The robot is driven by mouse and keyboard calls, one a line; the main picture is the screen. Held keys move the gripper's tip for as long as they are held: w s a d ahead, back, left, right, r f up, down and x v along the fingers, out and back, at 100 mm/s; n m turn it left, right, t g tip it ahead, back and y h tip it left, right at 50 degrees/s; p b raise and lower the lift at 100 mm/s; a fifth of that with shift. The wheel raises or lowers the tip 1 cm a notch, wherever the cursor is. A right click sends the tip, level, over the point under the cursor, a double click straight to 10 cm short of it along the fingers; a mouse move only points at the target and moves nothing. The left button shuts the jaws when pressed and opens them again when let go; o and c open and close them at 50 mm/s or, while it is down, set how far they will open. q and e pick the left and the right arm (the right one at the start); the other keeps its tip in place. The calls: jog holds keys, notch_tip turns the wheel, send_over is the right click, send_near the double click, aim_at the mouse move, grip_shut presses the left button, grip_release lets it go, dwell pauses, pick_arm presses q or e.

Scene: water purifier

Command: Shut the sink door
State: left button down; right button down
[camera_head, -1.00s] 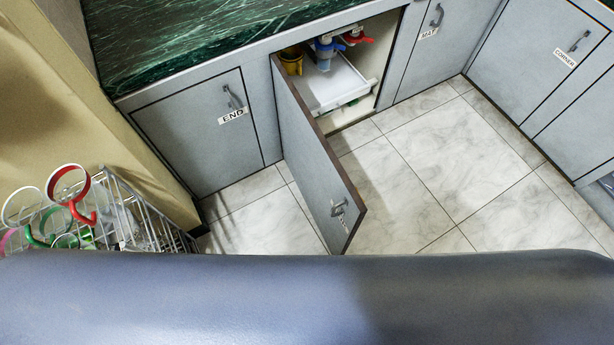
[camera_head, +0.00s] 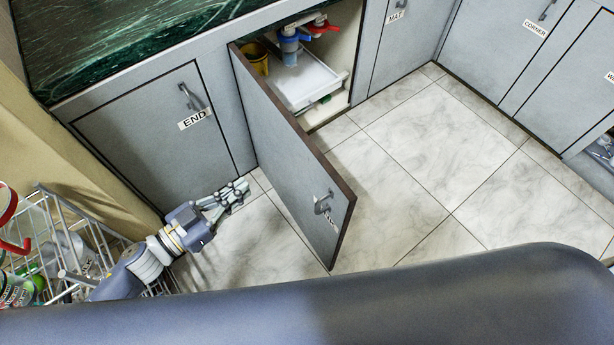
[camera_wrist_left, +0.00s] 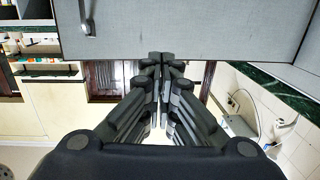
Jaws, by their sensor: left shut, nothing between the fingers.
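The sink door (camera_head: 285,150) is a grey panel with a dark edge and a metal handle (camera_head: 322,203) near its free end. It stands wide open, swung out from the cabinet under the green counter. My left gripper (camera_head: 240,190) is to the left of the door, on its outer-left side, apart from it in the head view. In the left wrist view its fingers (camera_wrist_left: 161,58) are shut with nothing between them, and a grey panel with a handle (camera_wrist_left: 185,25) fills the top. My right gripper is not in view.
The open cabinet holds a white tray (camera_head: 303,85), a yellow cup (camera_head: 256,58) and blue and red valves. The closed END door (camera_head: 155,125) is to the left. A wire rack (camera_head: 75,235) stands at the lower left. Tiled floor (camera_head: 430,140) is clear to the right.

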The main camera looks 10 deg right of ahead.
pick_arm(q)
jog(key=s+d+r+m+g+h, duration=0.2)
jog(key=s+d+r, duration=0.1)
jog(key=s, duration=0.1)
send_near(319, 162)
jog(key=shift+g, duration=0.3)
jog(key=x, duration=0.7)
jog(key=shift+w, duration=0.15)
jog(key=shift+w, duration=0.1)
